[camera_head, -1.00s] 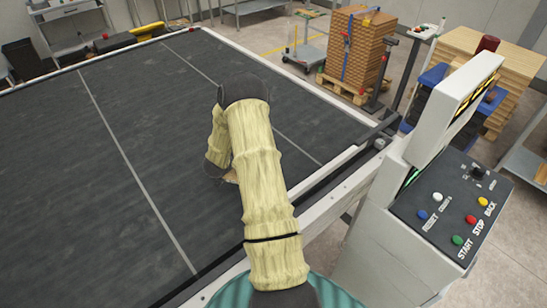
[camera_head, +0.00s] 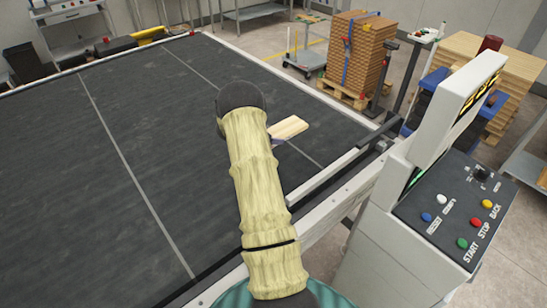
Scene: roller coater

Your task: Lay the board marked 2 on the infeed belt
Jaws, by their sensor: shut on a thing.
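A pale wooden board (camera_head: 290,128) shows just right of my yellow-sleeved arm, over the dark infeed belt (camera_head: 130,150). Its left end is hidden behind the arm, and no number can be read on it. My gripper is almost wholly hidden behind the sleeve; only a small dark part (camera_head: 273,143) shows at the board's near left edge. It is shut on the board. I cannot tell whether the board touches the belt or is held above it. The visible belt is otherwise bare, with thin pale lines across it.
A control panel (camera_head: 455,215) with coloured buttons stands at the right, under a tall grey housing (camera_head: 452,105). A pale bar (camera_head: 325,178) runs along the belt's near right edge. A strapped board stack (camera_head: 357,55) on a pallet and a trolley (camera_head: 305,60) stand beyond the belt.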

